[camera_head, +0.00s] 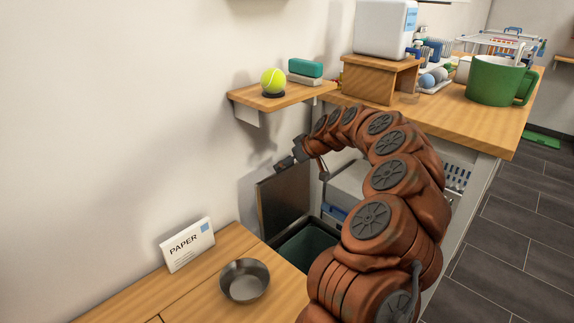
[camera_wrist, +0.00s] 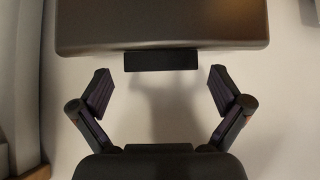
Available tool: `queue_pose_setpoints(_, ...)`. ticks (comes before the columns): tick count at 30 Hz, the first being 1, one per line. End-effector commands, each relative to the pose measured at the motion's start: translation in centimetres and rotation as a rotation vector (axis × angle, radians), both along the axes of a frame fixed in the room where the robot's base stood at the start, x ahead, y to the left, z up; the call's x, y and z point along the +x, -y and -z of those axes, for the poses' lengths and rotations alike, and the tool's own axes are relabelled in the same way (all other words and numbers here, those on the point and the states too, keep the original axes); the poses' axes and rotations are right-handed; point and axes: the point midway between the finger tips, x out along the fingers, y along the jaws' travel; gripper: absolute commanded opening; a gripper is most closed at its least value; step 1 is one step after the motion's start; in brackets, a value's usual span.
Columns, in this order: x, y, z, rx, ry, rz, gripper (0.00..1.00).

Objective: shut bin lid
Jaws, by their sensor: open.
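The bin (camera_head: 305,247) stands low between the near wooden counter and the far cabinet, and its dark opening shows. Its lid (camera_head: 284,200) is a dark panel standing about upright at the wall side of the opening, so the bin is open. My gripper (camera_head: 299,150) is just above the lid's top edge, close to the wall. In the wrist view my gripper (camera_wrist: 160,80) has its two fingers spread wide with nothing between them. A dark panel, apparently the lid (camera_wrist: 160,25), with a black tab (camera_wrist: 160,60) on its edge, lies just beyond the fingertips. Contact cannot be told.
A wall shelf (camera_head: 290,94) with a tennis ball (camera_head: 273,81) is above my gripper. A metal bowl (camera_head: 245,280) and a PAPER sign (camera_head: 187,244) stand on the near counter (camera_head: 200,290). The far counter (camera_head: 440,113) holds a green mug (camera_head: 494,81). The wall is close.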

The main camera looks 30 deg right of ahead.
Motion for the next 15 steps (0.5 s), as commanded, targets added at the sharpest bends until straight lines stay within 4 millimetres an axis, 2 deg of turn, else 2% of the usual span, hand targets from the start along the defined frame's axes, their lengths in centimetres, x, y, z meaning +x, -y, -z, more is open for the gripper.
queue_pose_setpoints(4,0.70,-0.28,0.73,-0.002,-0.001,-0.003,1.00)
queue_pose_setpoints(14,0.88,-0.39,0.81,-0.001,0.000,-0.003,1.00)
queue_pose_setpoints(15,0.88,-0.39,0.81,-0.001,0.000,-0.003,0.96)
